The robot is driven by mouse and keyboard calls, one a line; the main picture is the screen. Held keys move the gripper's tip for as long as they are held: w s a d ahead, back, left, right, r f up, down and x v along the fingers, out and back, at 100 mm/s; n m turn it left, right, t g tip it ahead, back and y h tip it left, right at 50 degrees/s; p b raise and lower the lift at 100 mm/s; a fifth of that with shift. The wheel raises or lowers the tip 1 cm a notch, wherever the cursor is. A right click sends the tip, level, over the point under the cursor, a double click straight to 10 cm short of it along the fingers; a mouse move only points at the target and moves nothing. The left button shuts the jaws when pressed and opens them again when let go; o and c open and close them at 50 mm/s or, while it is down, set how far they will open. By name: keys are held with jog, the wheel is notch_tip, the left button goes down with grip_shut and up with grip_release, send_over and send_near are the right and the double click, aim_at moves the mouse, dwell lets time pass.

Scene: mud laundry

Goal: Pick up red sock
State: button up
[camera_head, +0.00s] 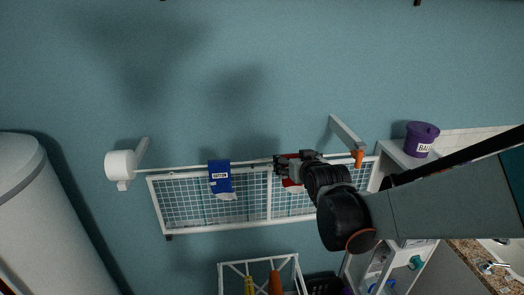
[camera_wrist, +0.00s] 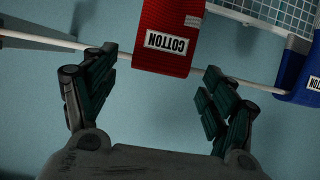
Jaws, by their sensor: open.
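The red sock (camera_wrist: 169,22) hangs over a white rod in the wrist view, with a white label reading COTTON. In the head view only a bit of the red sock (camera_head: 291,183) shows behind my gripper (camera_head: 281,165). In the wrist view my gripper (camera_wrist: 158,90) is open. Its two dark fingers stand apart, one to each side below the red sock. The sock's lower end reaches toward the gap, and nothing is seen held between the fingers.
A blue sock (camera_head: 220,175) with a label hangs on the same rod (camera_head: 190,168) to the left. A white wire rack (camera_head: 195,203) is below the rod. A purple bucket (camera_head: 421,138) stands on a shelf at right. A white cylinder (camera_head: 35,215) stands far left.

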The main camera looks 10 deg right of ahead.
jog(key=shift+w+f, duration=0.3)
jog(key=shift+w, duration=0.25)
jog(key=c, duration=1.1)
jog(key=shift+o, duration=0.2)
jog(key=shift+r, duration=0.2)
